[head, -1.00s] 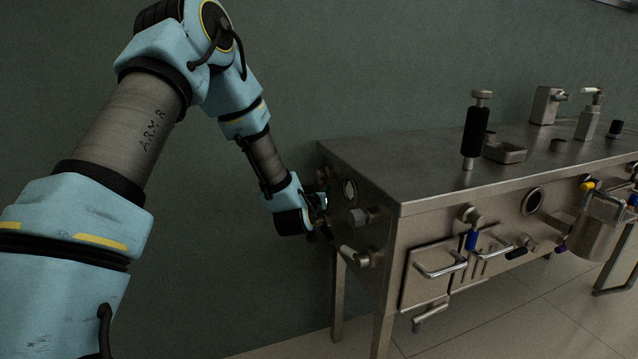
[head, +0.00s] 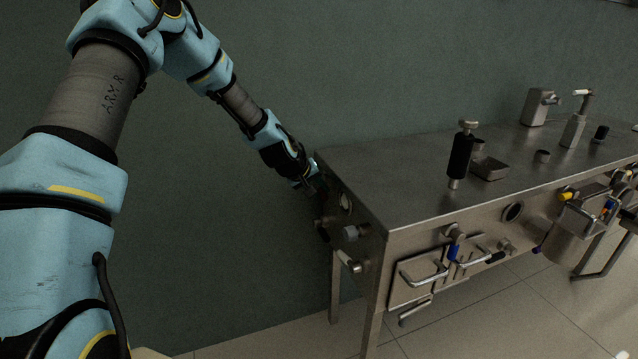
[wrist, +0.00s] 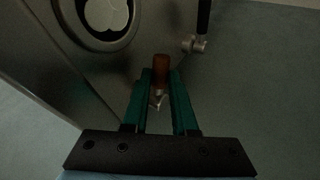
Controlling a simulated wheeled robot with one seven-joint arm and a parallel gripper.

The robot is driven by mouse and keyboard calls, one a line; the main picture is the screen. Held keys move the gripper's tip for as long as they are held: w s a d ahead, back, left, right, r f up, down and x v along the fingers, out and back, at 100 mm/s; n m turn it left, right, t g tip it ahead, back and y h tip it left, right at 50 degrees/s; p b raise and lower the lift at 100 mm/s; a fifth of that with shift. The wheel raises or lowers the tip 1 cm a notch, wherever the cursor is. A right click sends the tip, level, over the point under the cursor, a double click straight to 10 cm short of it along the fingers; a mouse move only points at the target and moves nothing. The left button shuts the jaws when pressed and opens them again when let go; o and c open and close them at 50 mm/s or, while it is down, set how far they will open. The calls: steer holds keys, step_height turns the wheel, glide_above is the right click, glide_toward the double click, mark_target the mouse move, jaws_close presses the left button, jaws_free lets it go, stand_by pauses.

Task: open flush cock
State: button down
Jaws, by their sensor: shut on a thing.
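In the wrist view a small cock with an orange-brown handle (wrist: 160,66) stands between the green fingers of my gripper (wrist: 160,84). The fingers are shut on the handle, and a metal stem shows just below it. In the head view my gripper (head: 314,184) is at the left end face of the steel machine (head: 376,222), near its top back corner. The held handle is too small and dark to make out there.
On the same end face, a black-handled valve (wrist: 202,28) and a round window (wrist: 104,14) lie close to my gripper. A grey knob (head: 351,233) and a white-handled valve (head: 346,260) stick out nearer the front. A blue-handled cock (head: 453,247) is on the front face.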

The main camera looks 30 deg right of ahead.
steer(key=shift+w+r+n+g+y+p, duration=0.15)
steer(key=shift+r+n+g+p, duration=0.25)
steer(key=shift+g+p, duration=0.5)
steer(key=shift+w+r+n+g+y+p, duration=0.15)
steer(key=shift+r+n+g+p, duration=0.15)
steer(key=shift+r+g+p, duration=0.55)
steer(key=shift+f+g, duration=0.35)
steer(key=c, duration=0.7)
jaws_free()
